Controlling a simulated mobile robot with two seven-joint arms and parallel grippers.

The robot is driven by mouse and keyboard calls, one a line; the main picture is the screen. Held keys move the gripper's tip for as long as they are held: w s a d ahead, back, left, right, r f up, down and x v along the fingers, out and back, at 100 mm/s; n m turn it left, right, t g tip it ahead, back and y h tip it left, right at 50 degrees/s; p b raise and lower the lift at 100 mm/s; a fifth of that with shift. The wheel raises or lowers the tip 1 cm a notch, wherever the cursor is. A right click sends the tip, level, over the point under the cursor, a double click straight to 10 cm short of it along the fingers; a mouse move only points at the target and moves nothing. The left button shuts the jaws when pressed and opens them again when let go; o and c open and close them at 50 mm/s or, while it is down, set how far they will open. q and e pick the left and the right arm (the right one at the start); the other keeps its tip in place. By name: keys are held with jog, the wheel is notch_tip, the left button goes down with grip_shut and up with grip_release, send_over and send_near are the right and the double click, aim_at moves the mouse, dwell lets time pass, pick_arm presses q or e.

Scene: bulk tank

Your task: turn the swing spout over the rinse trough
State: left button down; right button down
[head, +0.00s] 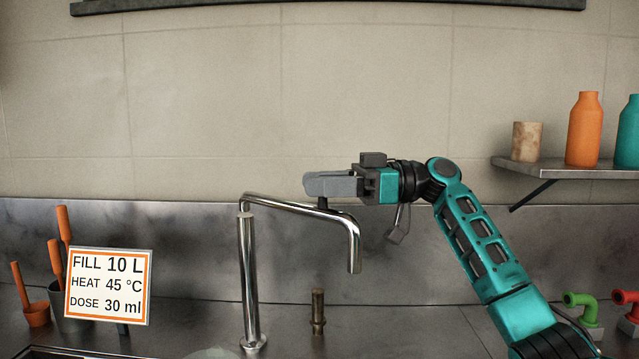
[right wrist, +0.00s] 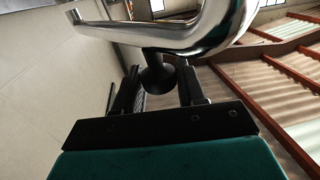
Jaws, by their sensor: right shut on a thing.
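The chrome swing spout (head: 300,207) tops an upright pipe (head: 248,285) on the steel counter. Its arm reaches right and its outlet bends down over the counter. A small black knob (head: 322,203) sits on the spout arm. My right gripper (head: 318,184) comes in from the right just above the arm and is shut on the knob. In the right wrist view the knob (right wrist: 155,72) is between the two fingers (right wrist: 157,88), with the chrome spout (right wrist: 185,35) just beyond. I cannot make out the rinse trough for certain. My left gripper is not in view.
A sign (head: 108,286) reads 10 L, 45 °C and 30 ml, near orange-handled tools (head: 64,225) at left. A shelf (head: 570,170) holds bottles and a beaker. Green (head: 583,305) and red taps (head: 628,298) stand right.

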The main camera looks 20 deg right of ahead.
jog(key=shift+f, duration=0.15)
jog(key=c, duration=0.8)
grip_release()
jog(key=shift+d, duration=0.15)
jog(key=b+v, duration=0.1)
jog(key=v, duration=1.1)
jog(key=shift+s+d, duration=0.1)
jog(key=shift+d, duration=0.25)
